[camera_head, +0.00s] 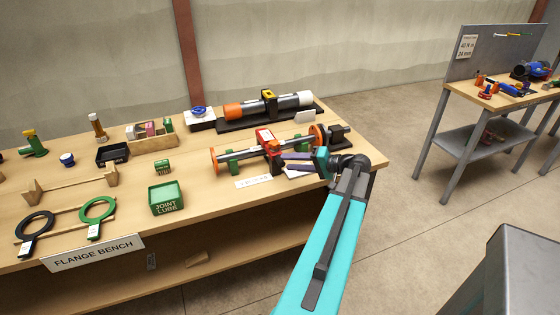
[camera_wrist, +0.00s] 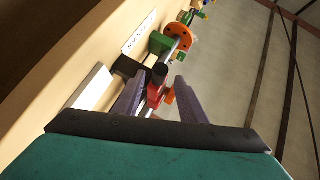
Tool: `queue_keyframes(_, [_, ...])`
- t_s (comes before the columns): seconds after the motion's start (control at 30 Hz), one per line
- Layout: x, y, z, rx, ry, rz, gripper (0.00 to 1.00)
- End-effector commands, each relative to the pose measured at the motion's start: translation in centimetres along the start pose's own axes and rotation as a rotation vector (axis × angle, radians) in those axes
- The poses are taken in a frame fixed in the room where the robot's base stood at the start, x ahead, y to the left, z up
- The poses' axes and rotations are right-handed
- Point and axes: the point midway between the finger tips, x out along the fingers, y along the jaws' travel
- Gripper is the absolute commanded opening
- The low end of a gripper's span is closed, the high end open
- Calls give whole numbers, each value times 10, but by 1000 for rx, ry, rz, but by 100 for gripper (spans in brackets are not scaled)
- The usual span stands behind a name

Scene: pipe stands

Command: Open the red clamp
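The red clamp (camera_head: 268,139) sits around the middle of a grey pipe (camera_head: 240,152) on the bench. In the wrist view the red clamp (camera_wrist: 154,95) shows between my fingers, with a black round-ended part (camera_wrist: 160,74) at its upper side. My gripper (camera_head: 284,161) reaches in from the right, its purple fingers pointing left at the clamp. In the wrist view my gripper (camera_wrist: 159,88) has its fingers spread apart on either side of the clamp. I cannot tell whether a finger touches it.
Orange flanges (camera_head: 213,160) cap the pipe ends, and green supports (camera_head: 234,166) hold it up. A second pipe with an orange end (camera_head: 233,110) lies behind. A white label (camera_head: 254,181) and a green joint lube box (camera_head: 164,198) are in front.

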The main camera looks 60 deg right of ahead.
Motion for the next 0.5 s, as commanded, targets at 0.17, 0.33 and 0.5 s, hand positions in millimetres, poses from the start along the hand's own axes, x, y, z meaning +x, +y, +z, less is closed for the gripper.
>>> queue_keyframes(0.17, [25,-1,-1,0,-1,0,38])
queue_keyframes(0.33, [42,0,-1,1,0,1,38])
queue_keyframes(0.5, [50,0,0,1,1,1,38])
